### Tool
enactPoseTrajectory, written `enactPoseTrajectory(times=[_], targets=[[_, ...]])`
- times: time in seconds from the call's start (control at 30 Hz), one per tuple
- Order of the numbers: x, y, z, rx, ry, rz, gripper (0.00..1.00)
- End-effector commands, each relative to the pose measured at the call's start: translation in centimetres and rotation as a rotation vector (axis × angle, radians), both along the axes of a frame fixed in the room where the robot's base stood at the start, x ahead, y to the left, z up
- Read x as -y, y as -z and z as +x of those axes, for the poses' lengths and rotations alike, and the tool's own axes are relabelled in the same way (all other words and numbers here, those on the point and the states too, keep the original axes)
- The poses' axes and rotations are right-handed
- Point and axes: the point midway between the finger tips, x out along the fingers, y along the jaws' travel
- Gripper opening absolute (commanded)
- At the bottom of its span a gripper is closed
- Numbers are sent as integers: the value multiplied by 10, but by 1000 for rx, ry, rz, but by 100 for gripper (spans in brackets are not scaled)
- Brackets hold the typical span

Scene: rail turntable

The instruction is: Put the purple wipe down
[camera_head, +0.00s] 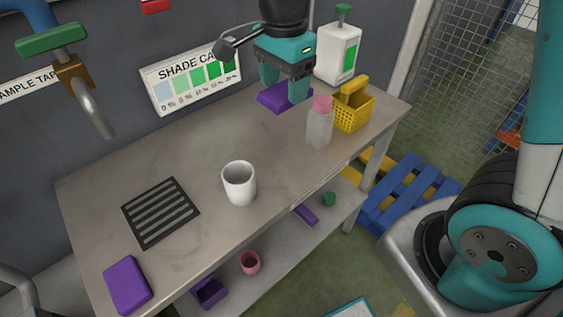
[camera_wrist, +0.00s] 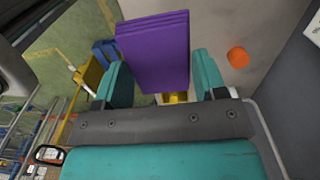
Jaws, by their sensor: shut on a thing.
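The purple wipe (camera_head: 277,99) is a flat, folded pad between the fingers of my gripper (camera_head: 285,87), over the back part of the grey bench (camera_head: 215,205). In the wrist view the wipe (camera_wrist: 155,50) shows layered edges and sticks out past the fingers of my gripper (camera_wrist: 160,80), which is shut on it. The wipe looks close to the bench top; I cannot tell whether it touches. Another purple block (camera_head: 128,285) lies at the bench's front left corner.
A clear bottle with a pink cap (camera_head: 319,122), a yellow basket (camera_head: 352,110) and a white dispenser (camera_head: 338,52) stand near the wipe. A white mug (camera_head: 239,183) and a dark striped mat (camera_head: 160,212) are further forward. The bench between mat and wipe is clear.

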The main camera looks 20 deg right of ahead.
Motion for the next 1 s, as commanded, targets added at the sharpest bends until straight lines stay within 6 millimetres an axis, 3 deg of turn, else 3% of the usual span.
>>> enactPoseTrajectory(times=[0.17, 0.6, 0.87, 1.0], targets=[[0, 21, 0, -6, 0, -2, 46], [-1, 135, -1, -6, -2, -2, 46], [-1, 161, 0, -2, -2, -1, 46], [-1, 185, 0, -4, -2, -1, 46]])
